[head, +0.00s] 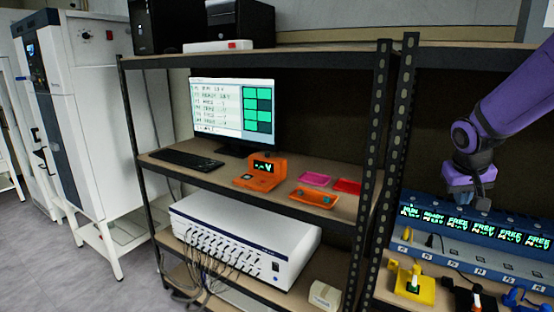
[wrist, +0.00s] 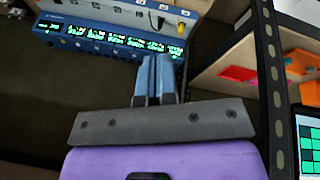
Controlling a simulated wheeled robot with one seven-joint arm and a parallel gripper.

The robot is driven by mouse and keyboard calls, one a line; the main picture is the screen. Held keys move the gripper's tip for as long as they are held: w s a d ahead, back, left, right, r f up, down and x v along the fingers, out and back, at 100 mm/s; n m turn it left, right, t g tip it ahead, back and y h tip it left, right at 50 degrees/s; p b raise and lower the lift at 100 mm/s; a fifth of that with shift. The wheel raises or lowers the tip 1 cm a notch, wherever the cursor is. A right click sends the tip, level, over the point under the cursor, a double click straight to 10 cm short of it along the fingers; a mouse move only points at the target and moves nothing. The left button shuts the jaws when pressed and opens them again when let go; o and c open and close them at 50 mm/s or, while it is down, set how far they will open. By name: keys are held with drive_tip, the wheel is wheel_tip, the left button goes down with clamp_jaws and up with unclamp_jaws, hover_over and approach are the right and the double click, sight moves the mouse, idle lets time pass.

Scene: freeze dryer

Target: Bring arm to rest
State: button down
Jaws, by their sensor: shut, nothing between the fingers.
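My gripper (wrist: 156,62) is shut and empty, its two blue fingers side by side in the wrist view. In the head view, my purple arm hangs in from the right edge. The gripper (head: 483,201) points down there, and its fingers are hard to make out. It is in front of the blue device (head: 472,258) with a row of lit green displays on the right shelf. The wrist view also shows this device (wrist: 85,31), beyond the fingertips. I cannot tell the exact gap between fingers and device.
A dark shelf post (head: 392,160) stands left of my arm. The left shelf holds a monitor (head: 232,112), an orange unit (head: 262,172) and small trays (head: 314,197). A yellow piece (head: 414,285) sits before the blue device. Open floor (head: 40,240) lies at far left.

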drive_tip(key=s+a+r+y, duration=0.1)
drive_tip(key=s+a+r, duration=0.2)
drive_tip(key=s, duration=0.5)
drive_tip(key=s+a+r+n+t+y, duration=0.1)
drive_tip(key=s+a+r, duration=0.2)
drive_tip(key=s+a, duration=0.3)
drive_tip(key=s+a+r+n+y, duration=0.1)
drive_tip(key=s+a+r, duration=0.3)
drive_tip(key=s, duration=0.7)
drive_tip(key=shift+a+t, duration=0.4)
drive_tip(key=shift+a, duration=0.15)
